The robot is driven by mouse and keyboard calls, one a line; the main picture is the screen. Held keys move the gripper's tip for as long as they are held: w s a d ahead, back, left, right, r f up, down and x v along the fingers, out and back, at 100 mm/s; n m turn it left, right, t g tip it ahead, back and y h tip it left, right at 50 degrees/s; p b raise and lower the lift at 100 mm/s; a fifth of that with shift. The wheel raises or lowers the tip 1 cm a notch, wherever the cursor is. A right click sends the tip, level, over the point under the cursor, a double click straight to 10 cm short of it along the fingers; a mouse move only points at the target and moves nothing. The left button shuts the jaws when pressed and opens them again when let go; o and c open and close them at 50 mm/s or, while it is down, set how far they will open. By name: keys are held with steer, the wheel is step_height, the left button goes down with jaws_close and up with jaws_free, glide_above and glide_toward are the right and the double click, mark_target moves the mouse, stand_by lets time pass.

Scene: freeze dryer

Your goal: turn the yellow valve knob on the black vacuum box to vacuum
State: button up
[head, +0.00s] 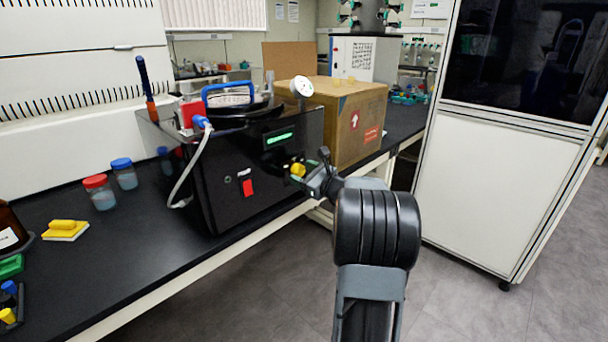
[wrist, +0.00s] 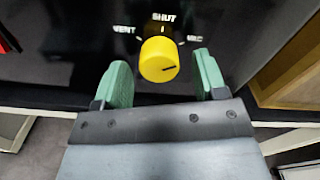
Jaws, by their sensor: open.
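The yellow valve knob (wrist: 158,58) is on the front of the black vacuum box (head: 232,180). In the wrist view, labels around it read VENT at left, SHUT at top and a third, blurred one at right. A dark line on the knob's face points right and slightly up, roughly toward the right-hand side. My gripper (wrist: 162,72) is open, with one green finger on each side of the knob and visible gaps between. In the head view, my gripper (head: 312,180) is at the knob (head: 298,170), which it partly hides.
The box has a red switch (head: 248,187), a lit green display (head: 280,138) and a hose (head: 190,170) at its left. A cardboard box (head: 355,120) stands close at right. The floor in front is clear.

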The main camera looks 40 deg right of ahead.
steer(key=shift+s, duration=0.1)
steer(key=s+d+p, duration=0.1)
steer(key=s+d, duration=0.1)
steer(key=s, duration=1.1)
steer(key=shift+s+d, duration=0.2)
steer(key=shift+d, duration=0.05)
steer(key=s+a+f+n+g+y, duration=0.1)
steer(key=s+a+f+n+g, duration=0.1)
steer(key=a+f+n+g, duration=0.4)
steer(key=s+a+r+n+g+p, duration=0.2)
steer(key=s+a+n+g+p, duration=0.3)
steer(key=a+n+g+p, duration=0.4)
steer(key=s+a+r+n+h+p, duration=0.4)
steer(key=a+r+n+p, duration=0.8)
steer(key=a+r+n, duration=0.2)
steer(key=shift+a+r+n+t, duration=0.4)
steer(key=shift+r+n, duration=0.4)
steer(key=shift+r, duration=0.35)
